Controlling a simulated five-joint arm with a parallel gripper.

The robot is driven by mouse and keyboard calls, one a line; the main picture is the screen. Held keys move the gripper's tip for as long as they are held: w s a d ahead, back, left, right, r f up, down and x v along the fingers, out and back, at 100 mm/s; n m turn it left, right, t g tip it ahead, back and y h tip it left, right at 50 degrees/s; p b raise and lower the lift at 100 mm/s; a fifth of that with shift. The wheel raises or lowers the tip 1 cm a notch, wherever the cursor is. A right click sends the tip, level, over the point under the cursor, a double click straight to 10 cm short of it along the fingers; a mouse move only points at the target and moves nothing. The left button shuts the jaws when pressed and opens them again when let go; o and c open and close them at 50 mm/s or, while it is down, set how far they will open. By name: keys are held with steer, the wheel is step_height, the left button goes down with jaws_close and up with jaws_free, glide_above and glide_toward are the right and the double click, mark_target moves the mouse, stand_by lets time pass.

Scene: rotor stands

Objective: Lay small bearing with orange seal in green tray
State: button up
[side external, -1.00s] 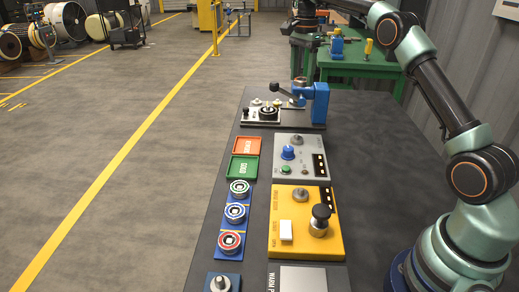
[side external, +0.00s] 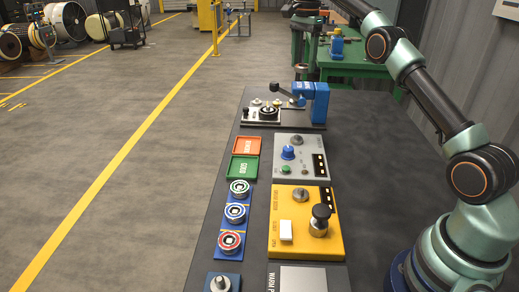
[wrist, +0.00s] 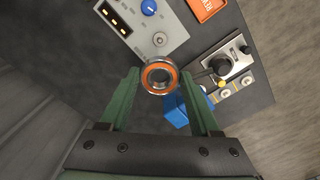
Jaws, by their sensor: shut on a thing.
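In the wrist view, my gripper (wrist: 160,78) has its two green fingers on either side of the small bearing with the orange seal (wrist: 160,64). It is shut on the bearing, which faces the camera with its centre hole showing. In the side view the gripper and bearing are not clearly seen; my arm runs out of the top edge. The green tray (side external: 243,168) lies on the dark bench in the side view, with no bearing visible in it. The green tray does not show in the wrist view.
An orange-red tray (side external: 247,146) adjoins the green tray. Several ringed bearings stand in a row on a blue-yellow rack (side external: 238,197). A grey control box (side external: 302,167), a yellow box (side external: 290,240) and a blue press-like fixture (side external: 316,100) rise from the bench.

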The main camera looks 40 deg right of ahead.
steer(key=n, duration=0.2)
glide_above(243, 169)
step_height(243, 169, down, 22)
steer(key=shift+w+r, duration=0.1)
steer(key=shift+r, duration=0.15)
steer(key=shift+f, duration=2.6)
steer(key=shift+f, duration=0.15)
steer(key=o, duration=1.2)
